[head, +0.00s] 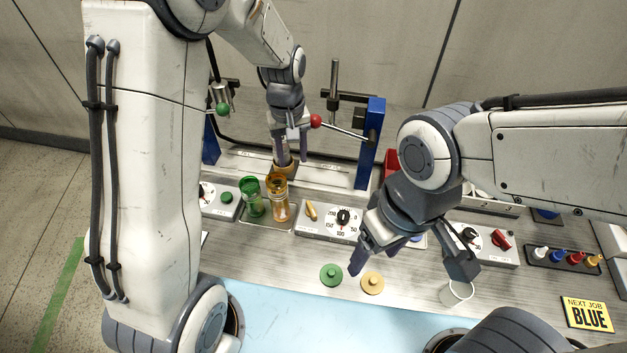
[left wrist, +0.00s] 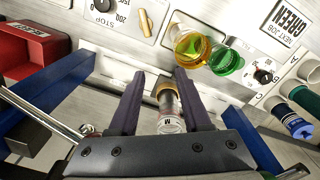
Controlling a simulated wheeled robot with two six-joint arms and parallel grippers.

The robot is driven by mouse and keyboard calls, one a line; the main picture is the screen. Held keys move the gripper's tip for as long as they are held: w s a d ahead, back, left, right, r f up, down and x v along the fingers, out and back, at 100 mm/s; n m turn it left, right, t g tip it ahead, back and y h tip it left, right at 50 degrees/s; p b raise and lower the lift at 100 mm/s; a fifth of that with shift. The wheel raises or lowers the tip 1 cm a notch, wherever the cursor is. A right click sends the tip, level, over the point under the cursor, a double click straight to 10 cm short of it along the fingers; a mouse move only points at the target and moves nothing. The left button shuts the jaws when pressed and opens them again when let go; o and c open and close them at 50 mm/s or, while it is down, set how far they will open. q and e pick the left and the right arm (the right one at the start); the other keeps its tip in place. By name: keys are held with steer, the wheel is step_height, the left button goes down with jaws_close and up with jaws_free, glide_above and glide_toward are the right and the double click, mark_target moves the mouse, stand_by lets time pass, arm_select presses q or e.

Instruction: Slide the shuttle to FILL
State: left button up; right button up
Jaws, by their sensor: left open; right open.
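In the head view my left gripper (head: 290,160) reaches down between the two blue posts, over the pale rail (head: 335,178). A small tan-collared piece (head: 291,171), possibly the shuttle, sits at its fingertips on the rail. My right gripper (head: 410,265) is open and empty above the front of the bench.
Green jar (head: 252,200) and amber jar (head: 280,208) stand in a tray before the rail. A red-knobbed lever (head: 316,121) and blue post (head: 370,145) are close right of my left gripper. A dial panel (head: 325,228), green and tan knobs, and a white cup (head: 456,292) lie nearer.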

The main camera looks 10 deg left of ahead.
arm_select(q)
steer(key=s+d+r+m+b, duration=0.2)
steer(key=s+d+m, duration=0.2)
steer(key=s+d, duration=0.2)
steer(key=shift+s+r, duration=0.3)
steer(key=shift+s, duration=0.8)
steer(key=shift+d, duration=0.1)
